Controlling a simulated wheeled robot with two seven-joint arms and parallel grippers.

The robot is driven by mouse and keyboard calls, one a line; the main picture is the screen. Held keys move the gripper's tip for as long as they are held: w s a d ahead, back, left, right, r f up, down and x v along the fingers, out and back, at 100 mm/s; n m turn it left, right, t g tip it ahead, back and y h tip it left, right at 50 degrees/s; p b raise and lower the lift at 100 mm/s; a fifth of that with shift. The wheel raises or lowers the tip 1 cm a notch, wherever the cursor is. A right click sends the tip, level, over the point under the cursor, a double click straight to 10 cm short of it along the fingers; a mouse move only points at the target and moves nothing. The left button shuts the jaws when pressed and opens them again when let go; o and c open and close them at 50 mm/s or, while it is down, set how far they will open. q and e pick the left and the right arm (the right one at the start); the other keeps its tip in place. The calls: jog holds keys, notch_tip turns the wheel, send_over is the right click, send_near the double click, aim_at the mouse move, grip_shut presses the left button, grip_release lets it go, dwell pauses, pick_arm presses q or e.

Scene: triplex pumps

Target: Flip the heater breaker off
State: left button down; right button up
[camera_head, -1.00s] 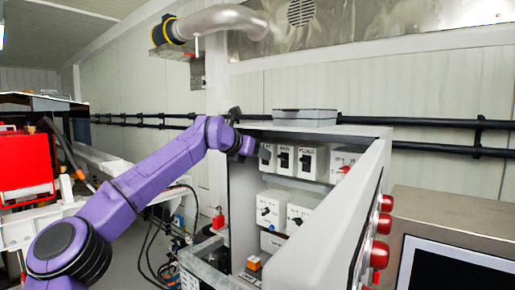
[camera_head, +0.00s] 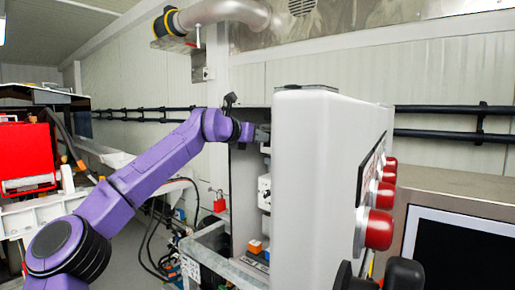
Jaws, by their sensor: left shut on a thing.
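My left gripper (camera_head: 263,135) is at the opening of the grey control cabinet (camera_head: 308,180), at the height of the upper breaker row. Its jaws look closed on part of the leftmost upper breaker, which I take for the heater breaker; its label is not readable. Only a sliver of a white breaker box (camera_head: 265,149) shows just below the fingertips. The switch lever and its position are hidden behind the cabinet's front panel. A lower white breaker box (camera_head: 264,192) shows partly at the panel's edge. My right gripper is not in view.
Red knobs (camera_head: 379,229) stick out from the cabinet's front panel, with black round knobs (camera_head: 405,273) at the bottom. A monitor (camera_head: 458,250) stands at right. Black hoses lie below my arm.

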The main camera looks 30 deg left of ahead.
pick_arm(q)
jog(key=f+t+b, duration=0.1)
jog(key=t+b, duration=0.2)
jog(key=b, duration=0.2)
jog(key=f+t+b, duration=0.2)
jog(key=t+b, duration=0.1)
jog(key=b, duration=0.3)
jog(key=f+t+b, duration=0.1)
jog(key=t+b, duration=0.2)
jog(key=b, duration=0.3)
jog(key=shift+w+f, duration=0.15)
jog(key=shift+w, duration=0.15)
jog(key=shift+t, duration=0.3)
jog(key=c, duration=1)
grip_release()
jog(key=shift+o, duration=0.2)
jog(key=shift+w, duration=0.2)
jog(key=shift+h, duration=0.4)
